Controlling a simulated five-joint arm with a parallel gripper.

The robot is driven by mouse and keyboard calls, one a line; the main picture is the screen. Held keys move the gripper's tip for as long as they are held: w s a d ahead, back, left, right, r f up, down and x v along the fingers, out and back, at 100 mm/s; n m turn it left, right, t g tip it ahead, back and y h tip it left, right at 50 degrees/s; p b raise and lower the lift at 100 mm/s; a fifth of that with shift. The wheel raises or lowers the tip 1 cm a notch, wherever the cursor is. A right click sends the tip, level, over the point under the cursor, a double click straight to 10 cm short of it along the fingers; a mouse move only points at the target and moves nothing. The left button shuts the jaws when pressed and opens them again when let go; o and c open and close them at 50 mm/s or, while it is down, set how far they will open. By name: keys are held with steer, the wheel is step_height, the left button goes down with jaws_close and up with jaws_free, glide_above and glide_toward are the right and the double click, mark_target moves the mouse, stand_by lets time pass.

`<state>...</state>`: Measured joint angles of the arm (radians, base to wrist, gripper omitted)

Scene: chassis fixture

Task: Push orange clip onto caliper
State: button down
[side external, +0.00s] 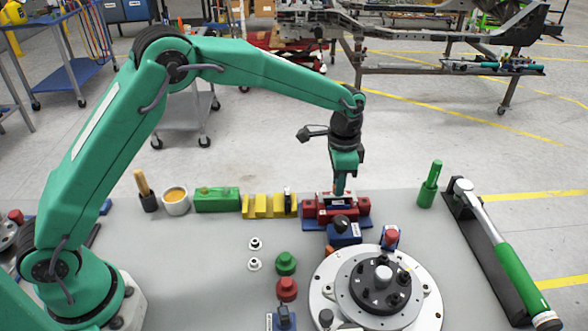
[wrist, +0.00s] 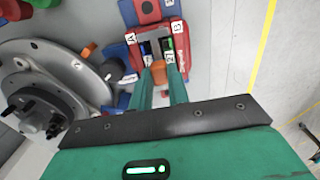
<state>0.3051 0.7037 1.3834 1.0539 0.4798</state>
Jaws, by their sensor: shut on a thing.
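The red caliper (side external: 311,209) sits on a blue base at the middle of the bench in the side view. In the wrist view the caliper (wrist: 187,62) is a red frame with white letter labels around a dark central gap. My gripper (side external: 339,190) points straight down over the caliper. In the wrist view the gripper's two green fingers (wrist: 160,80) are shut on the orange clip (wrist: 158,72), which sits at the near edge of the caliper's gap. The clip is hidden in the side view. I cannot tell whether it touches the caliper.
A round hub with a disc (side external: 425,300) stands close in front of the caliper. A blue block with a black knob (side external: 344,236) lies between them. Yellow blocks (side external: 262,206) are to the left. A green-handled torque wrench (side external: 515,270) lies at the right.

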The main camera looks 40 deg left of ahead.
steer(key=shift+f, duration=0.8)
stand_by(0.9)
steer(key=c, duration=1.7)
jaws_free()
steer(key=shift+r, duration=0.2)
steer(key=shift+r, duration=1.35)
steer(key=shift+o, duration=0.6)
steer(key=o, duration=0.5)
steer(key=shift+c, duration=0.2)
steer(key=shift+r, duration=0.1)
